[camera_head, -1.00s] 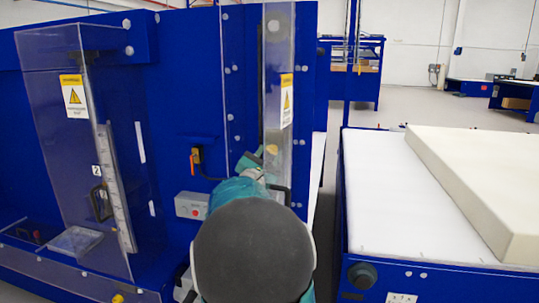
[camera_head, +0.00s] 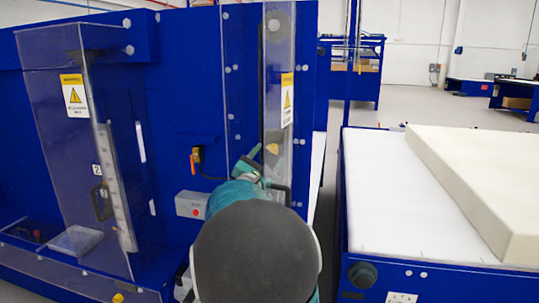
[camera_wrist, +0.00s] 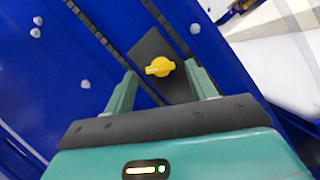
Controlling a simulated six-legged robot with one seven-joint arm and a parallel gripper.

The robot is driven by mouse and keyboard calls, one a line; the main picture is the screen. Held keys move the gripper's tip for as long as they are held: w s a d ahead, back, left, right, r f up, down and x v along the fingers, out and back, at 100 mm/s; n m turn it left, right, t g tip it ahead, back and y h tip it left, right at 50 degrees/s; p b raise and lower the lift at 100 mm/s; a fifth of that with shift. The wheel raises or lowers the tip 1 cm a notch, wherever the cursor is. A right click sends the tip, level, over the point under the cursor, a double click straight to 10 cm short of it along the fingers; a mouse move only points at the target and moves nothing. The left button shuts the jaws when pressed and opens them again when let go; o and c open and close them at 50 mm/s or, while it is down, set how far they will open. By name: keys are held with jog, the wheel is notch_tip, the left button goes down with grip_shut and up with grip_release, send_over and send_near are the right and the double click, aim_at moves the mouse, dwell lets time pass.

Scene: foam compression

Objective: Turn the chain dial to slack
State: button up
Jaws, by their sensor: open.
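The dial is a yellow knob (camera_wrist: 160,67) on a dark grey plate (camera_wrist: 178,90) set in a blue panel, seen in the wrist view. In the head view a small yellow spot (camera_head: 272,149) behind the clear guard appears to be the same knob. My gripper (camera_wrist: 160,70) is open, with one teal finger on each side of the knob in the picture. I cannot tell whether the fingers touch it. In the head view my gripper (camera_head: 262,166) is partly hidden by my own arm. No dial markings are readable.
A clear guard (camera_head: 285,60) with a warning label stands by the panel. A grey box with a red button (camera_head: 192,204) and an orange-handled switch (camera_head: 195,160) are to the left. A white table (camera_head: 385,200) with a foam slab (camera_head: 480,180) stands right, across a narrow gap.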

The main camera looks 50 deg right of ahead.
jog(key=v, duration=1.2)
jog(key=shift+a+r, duration=0.1)
